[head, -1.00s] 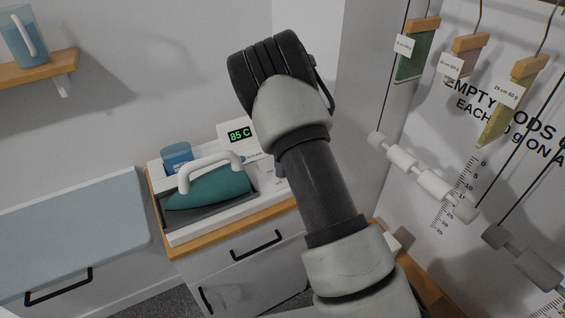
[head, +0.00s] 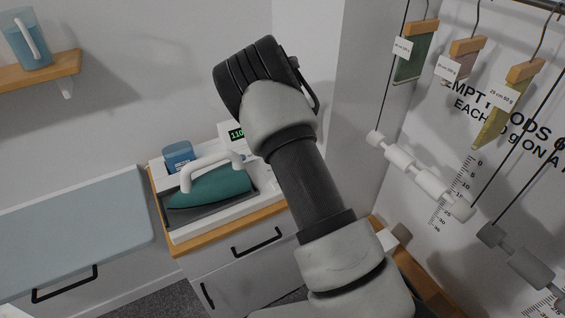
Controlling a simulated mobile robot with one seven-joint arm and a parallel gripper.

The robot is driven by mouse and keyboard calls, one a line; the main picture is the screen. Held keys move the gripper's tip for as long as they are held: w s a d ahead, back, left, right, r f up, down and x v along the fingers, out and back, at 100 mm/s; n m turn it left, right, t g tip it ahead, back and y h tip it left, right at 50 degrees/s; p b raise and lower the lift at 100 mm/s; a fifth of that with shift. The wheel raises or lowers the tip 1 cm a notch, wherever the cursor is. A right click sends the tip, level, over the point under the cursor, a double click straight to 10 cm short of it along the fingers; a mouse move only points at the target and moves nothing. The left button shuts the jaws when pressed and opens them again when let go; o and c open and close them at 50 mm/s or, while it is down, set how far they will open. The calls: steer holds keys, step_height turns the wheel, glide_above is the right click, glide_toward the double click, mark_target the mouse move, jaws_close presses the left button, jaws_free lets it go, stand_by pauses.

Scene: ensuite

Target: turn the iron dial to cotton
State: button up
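The iron (head: 210,190), teal with a white handle, rests in a grey tray on a white station (head: 180,237) on top of a low cabinet. A small dark display (head: 236,134) with green digits stands behind the iron. It reads about 110, with its right part hidden by my arm. I cannot make out the dial or its cotton mark in this view. My arm crosses the middle of the picture and hides the right side of the station. My gripper is not in view.
A blue container (head: 178,156) stands behind the iron. A pale blue ironing surface (head: 70,228) is at left, and a wooden shelf (head: 38,70) with a blue jug (head: 25,42) is above. Hanging fabric samples (head: 415,55) and white rods (head: 415,172) are at right.

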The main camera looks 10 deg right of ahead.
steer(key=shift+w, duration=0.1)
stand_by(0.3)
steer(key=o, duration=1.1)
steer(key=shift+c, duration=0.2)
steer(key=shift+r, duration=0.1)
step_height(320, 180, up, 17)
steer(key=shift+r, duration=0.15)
